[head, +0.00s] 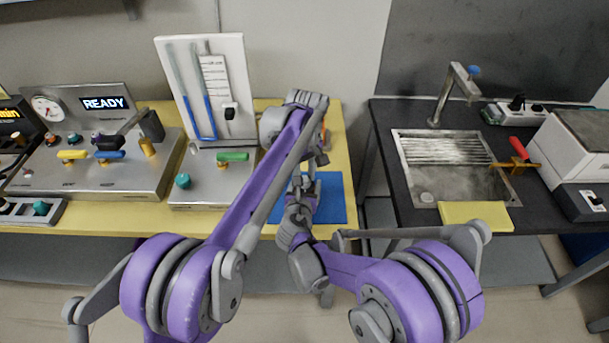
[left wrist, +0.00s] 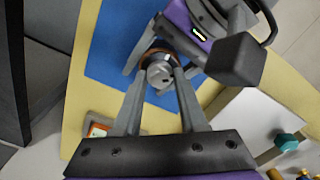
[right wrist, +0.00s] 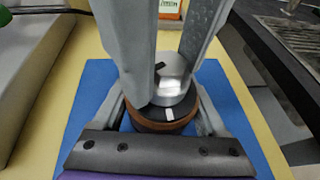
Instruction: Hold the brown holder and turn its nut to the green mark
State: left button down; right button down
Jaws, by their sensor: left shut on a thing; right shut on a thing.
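The brown holder (right wrist: 165,125) stands upright on the blue mat (right wrist: 85,110), with a black collar (right wrist: 152,114) bearing a white mark (right wrist: 169,113) at its top. A silver nut (right wrist: 174,88) sits above the collar, with a black mark (right wrist: 158,70) on it. My right gripper (right wrist: 165,108) is shut on the holder from the side, low down. My left gripper (left wrist: 158,72) reaches down from behind and is shut on the nut (left wrist: 160,73). Its fingers hide part of the nut. I see no green mark. In the head view, my arms mostly hide the holder.
A manometer board (head: 222,75) and a metal box with valves stand left of the mat. A READY panel (head: 105,103) is further left. A sink bench (head: 380,130) is to the right, across a gap.

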pick_arm(q)
jog(key=shift+m, duration=0.3)
jog(key=shift+m, duration=2.6)
jog(key=shift+c, duration=2.2)
grip_release()
notch_tip(320, 180, up, 12)
